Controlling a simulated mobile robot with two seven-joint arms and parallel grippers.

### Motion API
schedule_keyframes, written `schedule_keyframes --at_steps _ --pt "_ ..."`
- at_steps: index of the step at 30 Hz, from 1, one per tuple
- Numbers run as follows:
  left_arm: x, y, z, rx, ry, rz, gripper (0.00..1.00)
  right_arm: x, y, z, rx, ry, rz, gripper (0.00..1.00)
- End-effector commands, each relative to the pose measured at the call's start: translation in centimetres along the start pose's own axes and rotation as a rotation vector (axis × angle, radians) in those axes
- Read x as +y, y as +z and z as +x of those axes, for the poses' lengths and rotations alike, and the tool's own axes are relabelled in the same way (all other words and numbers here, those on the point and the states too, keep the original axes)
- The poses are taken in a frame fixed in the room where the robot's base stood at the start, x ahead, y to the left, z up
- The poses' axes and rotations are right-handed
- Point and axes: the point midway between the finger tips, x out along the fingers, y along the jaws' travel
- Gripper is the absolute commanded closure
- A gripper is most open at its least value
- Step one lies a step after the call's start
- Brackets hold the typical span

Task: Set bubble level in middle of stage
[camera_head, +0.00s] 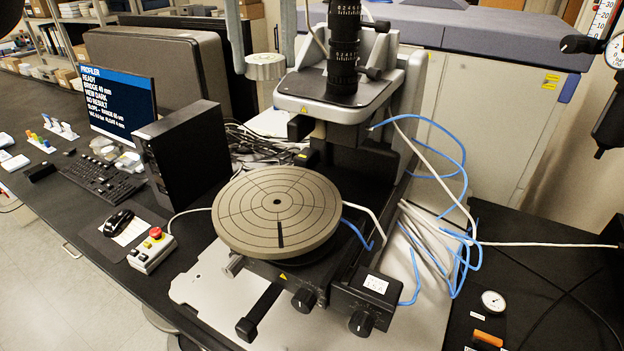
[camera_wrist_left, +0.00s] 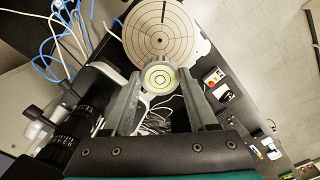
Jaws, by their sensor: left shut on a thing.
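The bubble level (camera_head: 265,67) is a small round grey puck, seen from the side in the head view. In the left wrist view its pale greenish face with ring marks (camera_wrist_left: 160,78) shows. My left gripper (camera_head: 264,58) is shut on it, one finger on each side, and holds it up in the air. In the left wrist view the gripper (camera_wrist_left: 160,88) points toward the stage. The stage (camera_head: 245,193) is a round grey-beige disc with rings, radial lines, a dark centre dot and a black bar mark. Its top is bare. My right gripper is not in view.
The profiler's black lens column (camera_head: 344,50) and white head (camera_head: 350,105) stand behind the stage, right of my left gripper. A black box (camera_head: 183,155) and a monitor (camera_head: 118,105) are left. Blue and white tubes (camera_head: 440,240) loop at right. An emergency-stop box (camera_head: 152,250) sits front left.

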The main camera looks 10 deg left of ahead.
Motion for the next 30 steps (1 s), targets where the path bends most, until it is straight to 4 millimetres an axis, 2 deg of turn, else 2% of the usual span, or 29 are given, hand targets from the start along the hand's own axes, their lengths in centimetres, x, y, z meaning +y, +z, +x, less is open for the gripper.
schedule_keyframes --at_steps 2,5,9,12,21,30 --pt "-0.1 0.0 0.2 -0.001 0.001 -0.001 1.00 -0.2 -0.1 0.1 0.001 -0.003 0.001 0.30" --pt "-0.1 0.0 1.6 -0.004 0.000 0.003 1.00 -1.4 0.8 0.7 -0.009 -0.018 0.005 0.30" --pt "-0.1 0.0 5.2 -0.006 -0.001 0.003 1.00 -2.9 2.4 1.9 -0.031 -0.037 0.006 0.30" --pt "0.0 0.0 7.6 -0.005 -0.001 0.004 1.00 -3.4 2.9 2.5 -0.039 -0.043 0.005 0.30" --pt "0.0 0.0 13.6 -0.003 0.000 0.003 1.00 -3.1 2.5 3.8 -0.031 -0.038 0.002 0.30" --pt "0.0 0.0 16.1 0.000 0.000 0.000 1.00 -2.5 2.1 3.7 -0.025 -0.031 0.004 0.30"
